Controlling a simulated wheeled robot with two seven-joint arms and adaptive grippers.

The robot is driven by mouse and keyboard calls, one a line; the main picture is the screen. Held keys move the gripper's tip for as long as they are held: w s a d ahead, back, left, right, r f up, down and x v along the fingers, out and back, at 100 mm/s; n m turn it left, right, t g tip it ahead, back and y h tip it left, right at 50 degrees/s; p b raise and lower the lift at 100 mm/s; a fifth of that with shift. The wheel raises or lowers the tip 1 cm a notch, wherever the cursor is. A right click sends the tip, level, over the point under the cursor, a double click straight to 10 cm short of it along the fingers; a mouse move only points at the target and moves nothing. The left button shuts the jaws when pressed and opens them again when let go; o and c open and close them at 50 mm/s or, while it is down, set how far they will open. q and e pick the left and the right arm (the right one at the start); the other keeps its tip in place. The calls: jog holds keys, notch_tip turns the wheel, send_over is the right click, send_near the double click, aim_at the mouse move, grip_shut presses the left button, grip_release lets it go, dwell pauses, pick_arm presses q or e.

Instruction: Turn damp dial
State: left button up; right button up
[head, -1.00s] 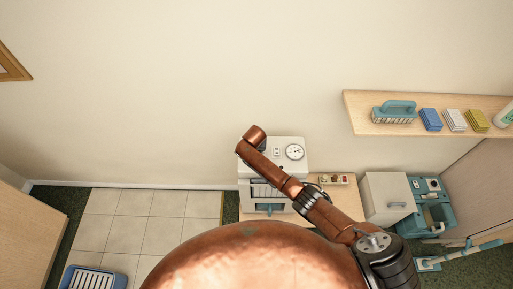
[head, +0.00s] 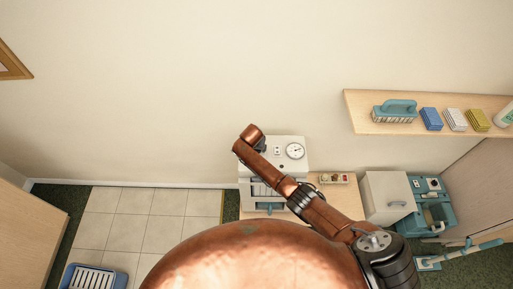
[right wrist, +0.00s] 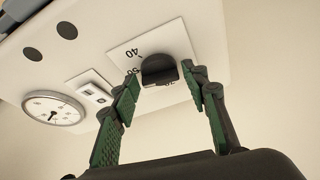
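The damp dial (right wrist: 159,70) is a black knob on a white plate marked 40 and 50, with another number partly covered, seen upside down in the right wrist view. My right gripper (right wrist: 161,80) is open, with its green-padded fingers on either side of the knob and small gaps showing. I cannot tell whether the fingertips reach past its face. The dial belongs to the white machine (head: 288,142), which stands against the wall in the head view. My copper right arm hides the dial and gripper there. My left gripper is out of view.
A round gauge (right wrist: 53,110) and a small switch plate (right wrist: 92,92) sit beside the dial. A small tray (head: 333,178) and a white box (head: 388,197) stand right of the machine. A wall shelf (head: 360,123) with a brush and sponges hangs above right.

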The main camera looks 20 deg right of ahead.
jog(key=shift+o, duration=0.8)
jog(key=shift+r, duration=0.15)
jog(key=v, duration=1.1)
jog(key=shift+r, duration=0.35)
jog(key=shift+s, duration=0.15)
